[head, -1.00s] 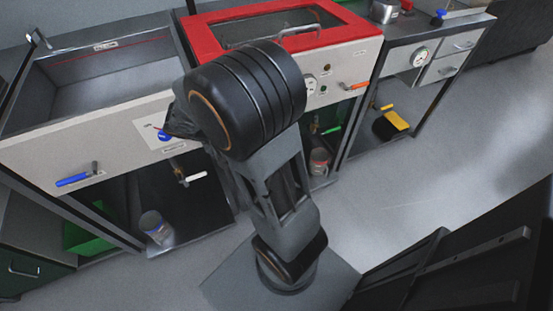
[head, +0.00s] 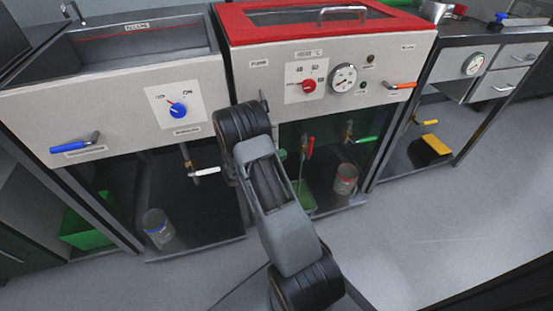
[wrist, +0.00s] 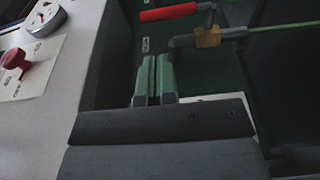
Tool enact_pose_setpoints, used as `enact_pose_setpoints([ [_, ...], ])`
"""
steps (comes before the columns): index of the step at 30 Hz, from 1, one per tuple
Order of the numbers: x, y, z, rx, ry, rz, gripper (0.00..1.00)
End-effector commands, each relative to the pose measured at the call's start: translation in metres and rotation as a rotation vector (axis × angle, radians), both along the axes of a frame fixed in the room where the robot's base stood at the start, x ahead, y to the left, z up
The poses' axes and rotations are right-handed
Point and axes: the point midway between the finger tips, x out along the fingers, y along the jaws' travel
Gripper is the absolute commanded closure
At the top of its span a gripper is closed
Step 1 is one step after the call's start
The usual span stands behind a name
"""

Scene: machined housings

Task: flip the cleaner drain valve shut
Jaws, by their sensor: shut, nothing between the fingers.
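A red-handled valve (head: 310,147) hangs under the panel of the red-lidded tank. Its red handle (wrist: 168,12) points up in the head view, in line with the pipe. In the wrist view it joins a brass valve body (wrist: 208,38). A thin green stream (wrist: 285,26) runs from the outlet, down toward a green tray (head: 300,196). My gripper (wrist: 156,58) is shut and empty, its fingers apart from the handle and pipe. I cannot read a label on this valve.
A green-handled valve (head: 366,139) and a can (head: 345,179) are to the right in the same bay. A white-handled valve (head: 206,171) is to the left. The panel has a red knob (head: 309,86) and a gauge (head: 343,78). The floor at right is clear.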

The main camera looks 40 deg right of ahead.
Motion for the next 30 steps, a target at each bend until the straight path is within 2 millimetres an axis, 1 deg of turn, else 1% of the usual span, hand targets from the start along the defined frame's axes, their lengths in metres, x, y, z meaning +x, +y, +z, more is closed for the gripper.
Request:
enact_pose_setpoints([
  [1, -0.003, -0.011, -0.002, 0.0, -0.001, -0.005, 1.0],
  [6, -0.009, -0.042, -0.003, 0.001, 0.001, -0.005, 1.0],
  [12, -0.015, -0.072, -0.002, 0.001, -0.001, -0.003, 1.0],
  [15, -0.017, -0.082, -0.002, 0.001, 0.001, -0.003, 1.0],
  [21, -0.018, -0.092, -0.001, 0.002, 0.001, -0.001, 1.0],
  [30, -0.018, -0.094, 0.0, 0.001, 0.002, -0.001, 1.0],
])
